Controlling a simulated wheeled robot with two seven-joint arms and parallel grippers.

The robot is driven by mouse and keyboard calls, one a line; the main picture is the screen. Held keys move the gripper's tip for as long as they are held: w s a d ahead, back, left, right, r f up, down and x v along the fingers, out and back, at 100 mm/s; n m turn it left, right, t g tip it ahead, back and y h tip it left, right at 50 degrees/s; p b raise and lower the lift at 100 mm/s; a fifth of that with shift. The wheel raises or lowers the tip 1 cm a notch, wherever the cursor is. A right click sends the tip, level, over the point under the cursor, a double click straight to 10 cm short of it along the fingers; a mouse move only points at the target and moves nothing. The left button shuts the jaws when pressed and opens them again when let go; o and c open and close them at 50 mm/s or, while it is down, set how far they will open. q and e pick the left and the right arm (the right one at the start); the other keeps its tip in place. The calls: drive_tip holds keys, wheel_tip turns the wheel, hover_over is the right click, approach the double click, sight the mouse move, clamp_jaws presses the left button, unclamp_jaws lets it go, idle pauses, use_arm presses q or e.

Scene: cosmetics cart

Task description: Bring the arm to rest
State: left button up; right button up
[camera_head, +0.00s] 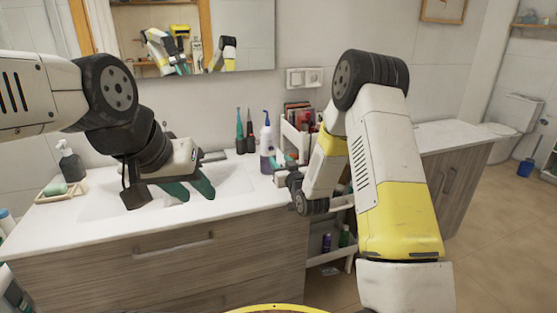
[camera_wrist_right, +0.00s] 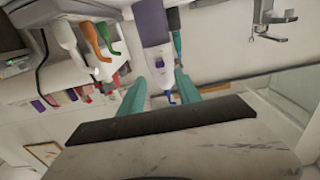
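My left gripper (camera_head: 192,188) hangs over the sink with its two teal fingers apart and nothing seen between them. My right arm reaches in from the right and bends down in front of the small white cart. My right gripper (camera_head: 281,160) is near the right end of the sink counter, partly hidden by its own wrist in the head view. In the right wrist view the right gripper (camera_wrist_right: 158,92) has its teal fingers spread apart. A purple and white bottle with a blue nozzle (camera_wrist_right: 155,50) appears beyond and between them, and I see no grip on it.
The same bottle (camera_head: 266,145) stands on the sink counter (camera_head: 90,237), beside toothbrush-like items (camera_head: 245,132). A soap dispenser (camera_head: 70,162) and soap dish (camera_head: 60,192) stand at left. The white cart (camera_head: 292,138) holds several cosmetics.

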drive_tip(key=s+d+r+m+g+h, duration=0.25)
drive_tip(key=s+d+r+g, duration=0.4)
drive_tip(key=s+r, duration=0.65)
drive_tip(key=s+d+r+g, duration=0.1)
drive_tip(key=s+d+g, duration=0.1)
drive_tip(key=s, duration=1.1)
drive_tip(key=s+d+r+g, duration=0.1)
drive_tip(key=s+d+g, duration=0.1)
drive_tip(key=s, duration=1.1)
drive_tip(key=shift+s+d+h, duration=0.2)
drive_tip(key=shift+d+h, duration=0.25)
drive_tip(key=shift+d, duration=0.05)
drive_tip(key=shift+r+m+g, duration=0.1)
drive_tip(key=shift+m+g, duration=0.15)
